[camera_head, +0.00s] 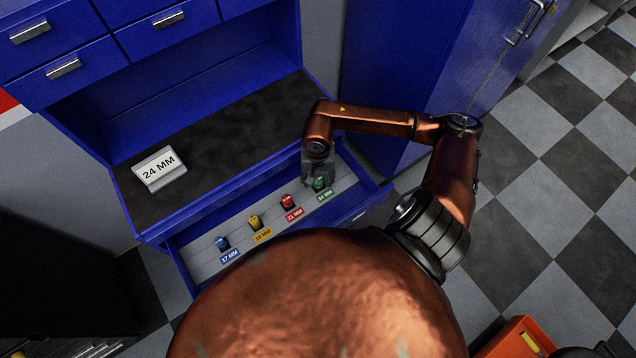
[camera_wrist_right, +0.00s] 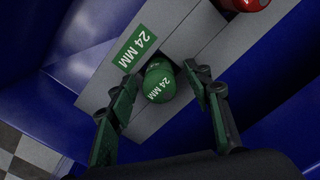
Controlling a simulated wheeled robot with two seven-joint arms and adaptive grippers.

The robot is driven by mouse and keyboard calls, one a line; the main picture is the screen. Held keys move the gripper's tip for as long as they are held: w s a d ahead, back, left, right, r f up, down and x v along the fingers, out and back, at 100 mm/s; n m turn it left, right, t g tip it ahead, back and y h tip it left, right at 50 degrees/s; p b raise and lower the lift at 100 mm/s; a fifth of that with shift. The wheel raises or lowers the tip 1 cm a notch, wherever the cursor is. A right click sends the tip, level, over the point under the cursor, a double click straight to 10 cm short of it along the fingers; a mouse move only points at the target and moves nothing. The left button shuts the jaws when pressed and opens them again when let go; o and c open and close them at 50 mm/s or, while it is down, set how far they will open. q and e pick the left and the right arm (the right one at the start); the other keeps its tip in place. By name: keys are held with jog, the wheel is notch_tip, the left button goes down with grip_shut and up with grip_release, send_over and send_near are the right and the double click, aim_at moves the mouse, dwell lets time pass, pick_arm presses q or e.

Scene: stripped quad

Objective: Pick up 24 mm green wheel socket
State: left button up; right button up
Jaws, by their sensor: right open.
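The green 24 mm socket (camera_head: 319,184) stands at the right end of the row in the open drawer, beside its green "24 MM" label (camera_head: 324,196). In the right wrist view the green socket (camera_wrist_right: 159,81) sits between the fingers of my right gripper (camera_wrist_right: 165,95), with a gap to the right finger; whether the left finger touches it is unclear. My right gripper (camera_head: 318,178) is open and reaches down over the socket in the head view, hiding part of it. My left gripper is not in view.
The drawer (camera_head: 205,252) also holds a red socket (camera_head: 287,201), a yellow socket (camera_head: 255,222) and a blue socket (camera_head: 222,243), each with a label. A "24 MM" sign (camera_head: 159,168) stands on the dark worktop (camera_head: 225,125) above. A blue cabinet (camera_head: 395,60) stands behind at the right.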

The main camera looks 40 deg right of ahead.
jog(key=shift+f, duration=0.3)
jog(key=shift+c, duration=0.4)
grip_shut()
